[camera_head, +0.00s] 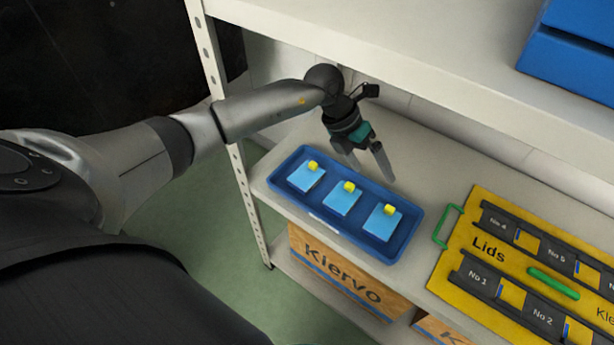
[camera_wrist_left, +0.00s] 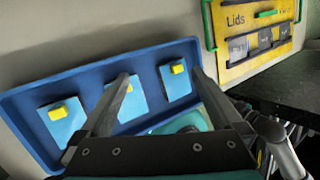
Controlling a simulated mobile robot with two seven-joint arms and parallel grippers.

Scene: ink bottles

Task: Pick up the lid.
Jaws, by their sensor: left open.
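Three flat light-blue squares, each with a small yellow knob, lie in a row in a blue tray (camera_head: 325,228) on the shelf: left (camera_head: 303,180), middle (camera_head: 340,204) and right (camera_head: 381,226). They look like lids; the frames do not show which one is meant. My left gripper (camera_head: 374,174) is open and empty above the tray's back edge. In the left wrist view its fingers (camera_wrist_left: 160,76) spread over the tray. One finger partly covers the middle square (camera_wrist_left: 134,106); the right square (camera_wrist_left: 178,87) shows between the fingers. My right gripper is not seen.
A yellow board (camera_head: 485,268) marked "Lids", with numbered slots and green handles, lies right of the tray. An upper shelf (camera_head: 400,45) with a blue bin (camera_head: 570,65) overhangs the back. A metal post (camera_head: 243,190) stands left; cardboard boxes (camera_head: 345,285) sit below.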

